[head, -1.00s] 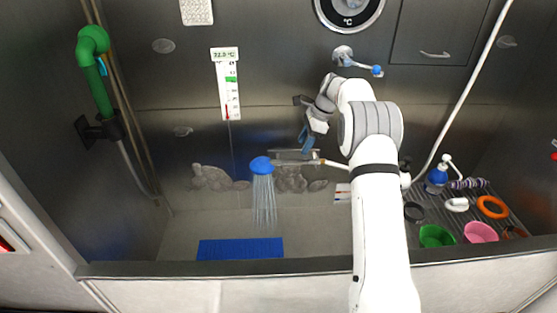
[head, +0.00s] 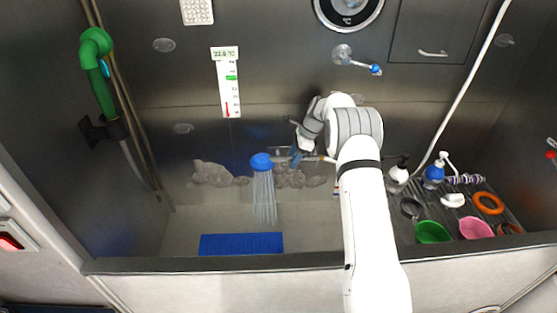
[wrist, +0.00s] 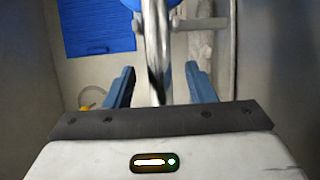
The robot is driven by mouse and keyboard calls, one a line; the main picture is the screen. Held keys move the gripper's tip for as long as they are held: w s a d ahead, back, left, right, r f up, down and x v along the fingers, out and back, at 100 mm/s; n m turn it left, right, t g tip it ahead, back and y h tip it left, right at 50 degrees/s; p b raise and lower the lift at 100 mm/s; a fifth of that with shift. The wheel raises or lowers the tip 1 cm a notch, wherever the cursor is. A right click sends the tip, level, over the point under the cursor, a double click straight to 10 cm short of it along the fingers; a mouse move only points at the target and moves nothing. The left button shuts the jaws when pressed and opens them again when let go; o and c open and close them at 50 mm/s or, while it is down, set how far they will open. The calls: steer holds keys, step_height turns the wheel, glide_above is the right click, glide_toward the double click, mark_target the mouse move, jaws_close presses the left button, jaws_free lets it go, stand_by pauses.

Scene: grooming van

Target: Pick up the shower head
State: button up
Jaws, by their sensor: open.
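The blue shower head (head: 262,162) hangs over the tub at the back wall, with water streaming down from it. Its pale handle runs right from it, partly hidden by my gripper. My gripper (head: 296,157) is at the handle, just right of the blue head. In the wrist view, my gripper (wrist: 160,88) is open, with a blue finger on each side of a blurred grey-white bar that runs between them. A piece of the blue head (wrist: 131,4) shows at the top edge. Whether the fingers touch the handle cannot be told.
A blue mat (head: 241,244) lies on the tub floor. A green nozzle (head: 97,65) sits in a wall holder at left. A rack at right holds a green bowl (head: 432,232), a pink bowl (head: 475,228), an orange ring (head: 488,203) and bottles. The tub's front rim (head: 200,264) runs across.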

steer(key=shift+c, duration=0.2)
jaws_close()
stand_by(0.3)
steer(key=shift+r, duration=0.1)
step_height(320, 180, up, 23)
steer(key=p, duration=0.3)
stand_by(0.6)
